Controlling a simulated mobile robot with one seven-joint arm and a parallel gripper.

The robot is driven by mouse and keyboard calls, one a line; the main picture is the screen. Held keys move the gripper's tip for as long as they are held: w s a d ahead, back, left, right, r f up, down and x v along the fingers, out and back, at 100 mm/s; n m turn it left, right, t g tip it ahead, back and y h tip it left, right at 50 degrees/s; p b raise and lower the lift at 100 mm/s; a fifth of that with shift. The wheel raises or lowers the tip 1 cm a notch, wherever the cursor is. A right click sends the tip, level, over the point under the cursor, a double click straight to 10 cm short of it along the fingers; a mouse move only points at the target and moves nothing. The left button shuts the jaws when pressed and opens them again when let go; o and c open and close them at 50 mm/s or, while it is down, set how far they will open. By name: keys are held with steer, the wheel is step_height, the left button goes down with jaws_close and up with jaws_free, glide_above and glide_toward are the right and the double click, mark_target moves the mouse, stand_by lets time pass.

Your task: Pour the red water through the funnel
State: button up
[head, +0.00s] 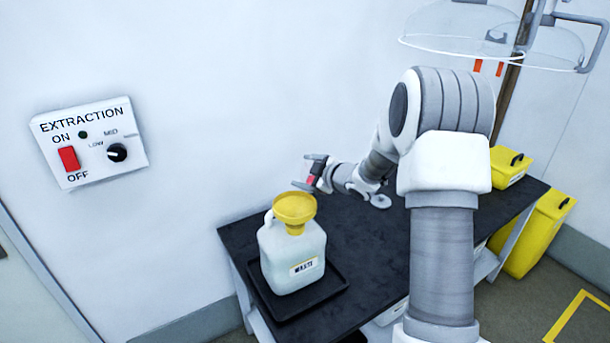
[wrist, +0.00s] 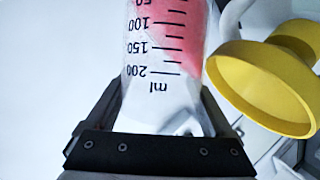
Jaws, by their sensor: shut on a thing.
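My gripper (head: 316,172) is shut on a clear beaker of red water (wrist: 172,60), held in the air just above and to the right of the yellow funnel in the head view. Black volume marks and "ml" print show upside down on the beaker in the wrist view. The beaker's rim is out of the wrist frame. The yellow funnel (head: 294,210) sits in the mouth of the white waste jug (head: 290,255); it also shows at the right of the wrist view (wrist: 265,85). Whether any red water is leaving the beaker cannot be told.
The jug stands in a black tray (head: 335,288) on a dark bench (head: 375,245) against the white wall. A small grey round item (head: 380,201) lies behind. Yellow boxes (head: 510,167) are at the right. An extraction panel (head: 90,143) is on the wall.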

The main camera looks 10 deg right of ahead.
steer(key=shift+b, duration=0.55)
steer(key=shift+a+n+h+b, duration=0.1)
steer(key=shift+n+h+b, duration=0.3)
steer(key=shift+b, duration=1.15)
steer(key=shift+r, duration=0.15)
steer(key=shift+s+n+t+b, duration=0.1)
steer(key=shift+n+t+b, duration=0.25)
steer(key=shift+b, duration=0.7)
steer(key=shift+n+b, duration=0.25)
steer(key=shift+b, duration=0.4)
steer(key=shift+a+t+b, duration=0.15)
steer(key=shift+t+b, duration=0.1)
steer(key=shift+b, duration=0.65)
steer(key=shift+n+h+b, duration=0.3)
steer(key=shift+b, duration=0.45)
steer(key=shift+s+r, duration=0.1)
steer(key=shift+n+b, duration=0.3)
steer(key=shift+b, duration=0.7)
